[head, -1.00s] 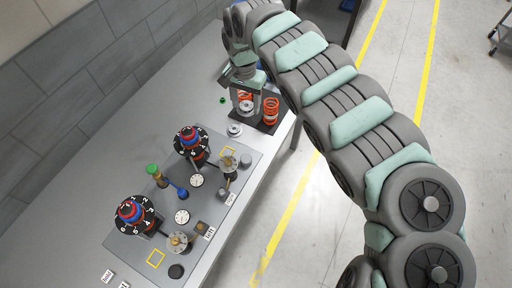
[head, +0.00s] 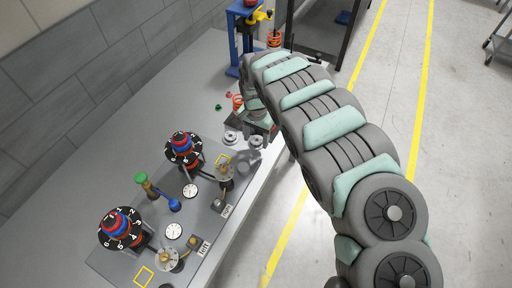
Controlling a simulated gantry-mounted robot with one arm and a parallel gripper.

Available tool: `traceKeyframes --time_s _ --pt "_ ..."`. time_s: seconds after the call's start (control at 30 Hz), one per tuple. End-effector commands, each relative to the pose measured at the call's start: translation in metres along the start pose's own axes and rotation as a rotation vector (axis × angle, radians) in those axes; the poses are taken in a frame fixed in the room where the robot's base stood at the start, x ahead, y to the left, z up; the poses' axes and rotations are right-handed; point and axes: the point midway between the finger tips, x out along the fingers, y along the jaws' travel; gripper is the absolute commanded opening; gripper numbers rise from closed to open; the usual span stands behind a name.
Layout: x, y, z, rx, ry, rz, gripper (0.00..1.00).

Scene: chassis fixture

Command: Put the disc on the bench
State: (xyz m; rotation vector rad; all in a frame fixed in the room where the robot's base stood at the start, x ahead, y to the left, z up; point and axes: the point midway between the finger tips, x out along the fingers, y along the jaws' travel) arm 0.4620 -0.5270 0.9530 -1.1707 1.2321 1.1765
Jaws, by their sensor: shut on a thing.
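A small pale metal disc (head: 256,141) shows just below my gripper (head: 258,132), which is shut on it. My gripper is near the bench's right edge, pointing down; the arm hides much of the area behind it. I cannot tell how far the disc is above the surface. A similar metal disc (head: 230,138) lies to the left, apart from the gripper. The grey bench (head: 190,90) runs diagonally across the picture.
A grey fixture plate (head: 205,222) holds two numbered dials (head: 183,149) (head: 120,228), white gauges and a green-and-blue valve piece (head: 142,179). An orange spring (head: 238,102) stands behind the gripper. A blue press frame (head: 246,40) is at the back. The bench's left side is clear.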

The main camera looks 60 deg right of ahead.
Motion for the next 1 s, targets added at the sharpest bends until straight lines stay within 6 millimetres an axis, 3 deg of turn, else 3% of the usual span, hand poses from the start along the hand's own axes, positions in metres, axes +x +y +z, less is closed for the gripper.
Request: traceKeyframes --time_s 0.17,0.43,0.8,0.83,1.0 --pt "0.007 -0.001 -0.001 0.0 0.002 -0.002 0.09" --pt "0.037 0.0 0.0 0.0 0.0 0.0 0.09" --pt "0.041 -0.001 0.0 0.0 0.002 -0.001 0.09" --pt "0.041 -0.001 -0.001 0.001 0.002 -0.001 0.55" --pt "0.041 -0.001 -0.001 0.0 0.002 -0.001 0.69"
